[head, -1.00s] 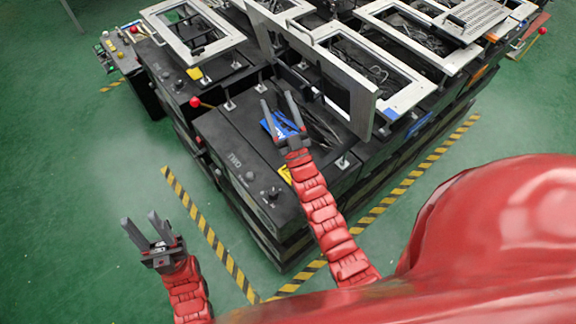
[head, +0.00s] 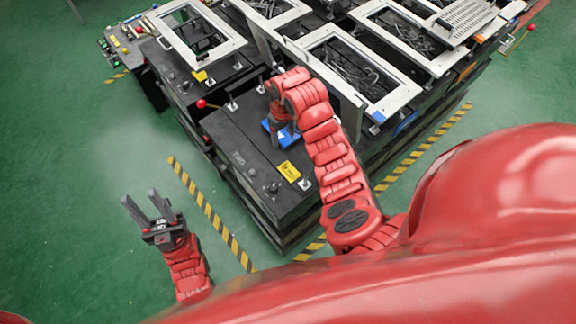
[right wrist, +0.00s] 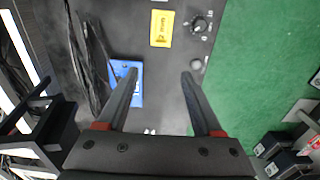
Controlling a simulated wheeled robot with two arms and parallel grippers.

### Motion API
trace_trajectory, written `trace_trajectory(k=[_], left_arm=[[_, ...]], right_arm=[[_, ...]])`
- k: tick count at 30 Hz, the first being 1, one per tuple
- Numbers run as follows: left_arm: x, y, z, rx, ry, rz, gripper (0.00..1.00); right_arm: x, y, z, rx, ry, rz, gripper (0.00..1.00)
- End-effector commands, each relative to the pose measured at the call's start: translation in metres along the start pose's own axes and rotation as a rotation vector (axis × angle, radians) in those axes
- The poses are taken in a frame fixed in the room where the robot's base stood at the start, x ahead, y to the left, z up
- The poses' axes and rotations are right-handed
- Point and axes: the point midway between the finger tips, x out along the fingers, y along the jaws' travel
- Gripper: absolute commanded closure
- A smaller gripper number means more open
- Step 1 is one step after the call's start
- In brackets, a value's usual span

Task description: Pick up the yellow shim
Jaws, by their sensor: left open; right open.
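A flat yellow rectangle with dark markings, which looks like the yellow shim (head: 289,171), lies on the black machine top (head: 240,150). It also shows near the top of the right wrist view (right wrist: 161,28). My right gripper (right wrist: 159,73) points down over the machine top, open with nothing between its fingers. The yellow shim is ahead of the fingertips in that view, clear of them. In the head view my right arm mostly hides this gripper. My left gripper (head: 147,202) is open and empty over the green floor at the left.
A blue plate (right wrist: 127,85) lies partly behind one right finger. A dark knob (right wrist: 198,24) is beside the yellow shim. Black cables (right wrist: 90,50) run nearby. White frames (head: 330,60) stand behind. Another yellow piece (head: 200,76) is farther back. The floor at left is clear.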

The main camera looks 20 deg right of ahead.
Motion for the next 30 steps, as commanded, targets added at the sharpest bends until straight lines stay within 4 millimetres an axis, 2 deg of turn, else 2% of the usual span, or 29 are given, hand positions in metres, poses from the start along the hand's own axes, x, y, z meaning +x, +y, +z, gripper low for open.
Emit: trace_trajectory(k=[4,14,16,21,27,30], left_arm=[[0.001,0.000,0.000,0.000,0.000,0.000,0.60],[0.000,0.000,0.000,0.000,0.000,0.000,0.60],[-0.024,0.001,0.004,0.000,0.001,0.000,0.60],[-0.056,0.003,0.009,0.000,0.000,0.000,0.60],[-0.085,0.004,0.014,0.000,0.000,0.000,0.60],[-0.092,0.005,0.015,0.000,0.000,0.000,0.60]], right_arm=[[0.004,-0.001,0.006,-0.002,-0.027,-0.007,0.32],[0.022,-0.001,0.005,0.000,-0.020,-0.008,0.32],[0.047,-0.002,0.005,-0.002,-0.020,-0.007,0.32],[0.081,-0.002,0.005,-0.003,-0.019,-0.006,0.32],[0.112,-0.001,0.006,-0.001,-0.019,-0.004,0.32],[0.119,-0.001,0.006,-0.002,-0.019,-0.004,0.32]])
